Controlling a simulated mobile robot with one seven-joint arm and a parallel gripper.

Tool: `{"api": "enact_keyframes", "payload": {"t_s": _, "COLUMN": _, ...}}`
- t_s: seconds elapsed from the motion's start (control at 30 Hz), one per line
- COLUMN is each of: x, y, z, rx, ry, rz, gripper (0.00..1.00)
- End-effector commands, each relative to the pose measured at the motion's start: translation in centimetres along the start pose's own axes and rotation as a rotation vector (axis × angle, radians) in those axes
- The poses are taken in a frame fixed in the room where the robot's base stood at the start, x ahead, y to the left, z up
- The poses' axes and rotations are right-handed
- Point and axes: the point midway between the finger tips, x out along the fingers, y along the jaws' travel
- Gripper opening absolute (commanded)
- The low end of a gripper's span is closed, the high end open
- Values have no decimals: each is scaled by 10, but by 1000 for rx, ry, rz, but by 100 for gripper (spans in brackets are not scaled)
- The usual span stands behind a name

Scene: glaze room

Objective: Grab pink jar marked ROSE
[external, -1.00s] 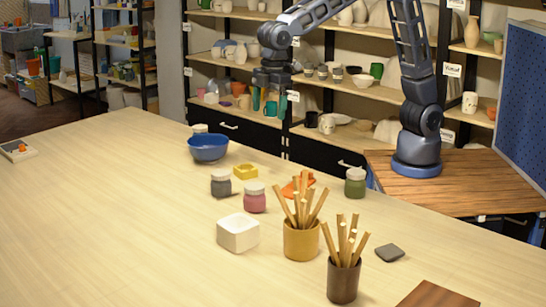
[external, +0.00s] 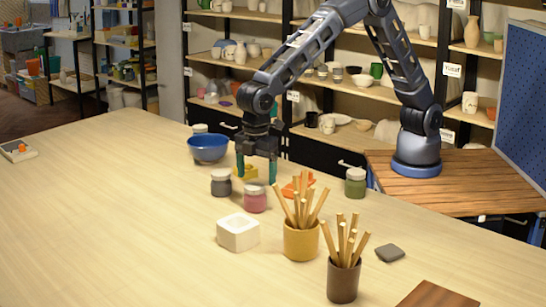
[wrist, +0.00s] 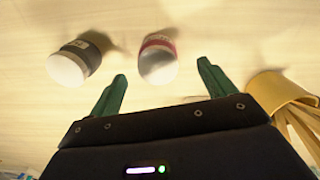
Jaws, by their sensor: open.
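The pink jar (external: 255,199) with a whitish lid stands upright on the table, just in front of the dark grey jar's right side. My gripper (external: 256,175) is open and points down, above and slightly behind the pink jar in the external view. In the wrist view the pink jar (wrist: 158,58) lies beyond the two green fingertips (wrist: 162,70), roughly between them and apart from both. A strip of its label shows, but I cannot read it. The dark grey jar (external: 221,184) stands to its left; it also shows in the wrist view (wrist: 82,58).
A yellow block (external: 246,171) and a blue bowl (external: 208,148) are behind. An orange object (external: 297,187), a green jar (external: 355,183) and a mustard pot of sticks (external: 301,243) are to the right. A white block (external: 238,233) stands in front.

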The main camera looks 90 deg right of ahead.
Motion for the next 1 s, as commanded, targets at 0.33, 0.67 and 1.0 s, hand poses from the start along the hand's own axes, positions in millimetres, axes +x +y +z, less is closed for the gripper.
{"api": "enact_keyframes", "payload": {"t_s": 0.33, "x": 29, "y": 1, "z": 0, "rx": 1, "ry": -2, "rz": -1, "gripper": 83}}
{"api": "enact_keyframes", "payload": {"t_s": 0.67, "x": 68, "y": 4, "z": -3, "rx": 0, "ry": -1, "rz": 0, "gripper": 83}}
{"api": "enact_keyframes", "payload": {"t_s": 1.0, "x": 70, "y": 4, "z": -3, "rx": 1, "ry": 0, "rz": 0, "gripper": 63}}
